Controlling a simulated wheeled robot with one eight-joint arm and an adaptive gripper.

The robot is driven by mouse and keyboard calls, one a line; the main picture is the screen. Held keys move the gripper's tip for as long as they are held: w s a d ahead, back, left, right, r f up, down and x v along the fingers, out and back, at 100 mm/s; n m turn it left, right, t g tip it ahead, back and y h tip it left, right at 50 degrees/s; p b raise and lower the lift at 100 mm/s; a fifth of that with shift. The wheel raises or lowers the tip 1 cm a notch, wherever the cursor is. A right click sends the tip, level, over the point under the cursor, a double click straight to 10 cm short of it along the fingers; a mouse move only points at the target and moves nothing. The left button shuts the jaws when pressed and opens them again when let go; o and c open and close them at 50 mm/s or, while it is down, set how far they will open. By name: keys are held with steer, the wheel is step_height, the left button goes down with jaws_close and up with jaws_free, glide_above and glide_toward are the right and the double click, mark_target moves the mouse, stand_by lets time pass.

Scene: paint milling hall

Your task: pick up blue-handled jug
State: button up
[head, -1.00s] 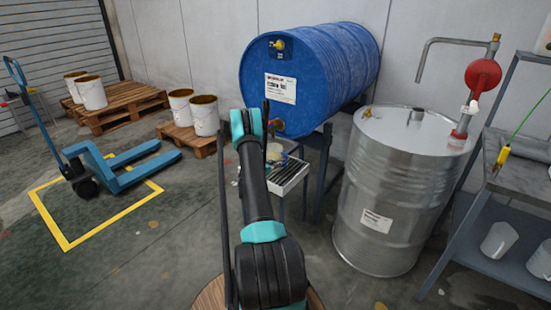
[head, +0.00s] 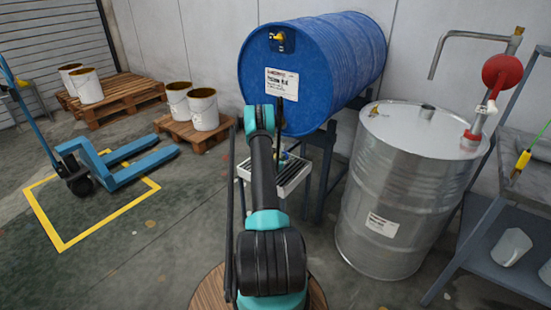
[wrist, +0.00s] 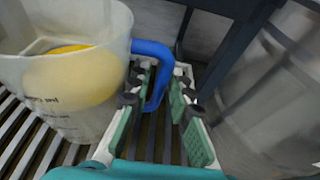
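The blue-handled jug (wrist: 75,85) is a translucent, cloudy jug at the left of the wrist view, with something yellow showing inside. It stands on a slatted grate (wrist: 35,140). Its blue handle (wrist: 157,70) curves out to the right and down between the fingers. My gripper (wrist: 161,76) is open, with one green-padded finger on each side of the handle. A gap shows between the handle and the right finger; contact with the left finger is unclear. In the head view my arm hides the gripper and most of the jug.
A blue drum (head: 340,55) lies on a dark stand behind the grate tray (head: 292,178). A steel drum (head: 410,175) with a red pump (head: 502,80) stands to the right, beside a metal shelf (head: 485,225). Floor at left is open before the blue pallet truck (head: 125,165).

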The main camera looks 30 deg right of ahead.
jaws_close()
stand_by(0.5)
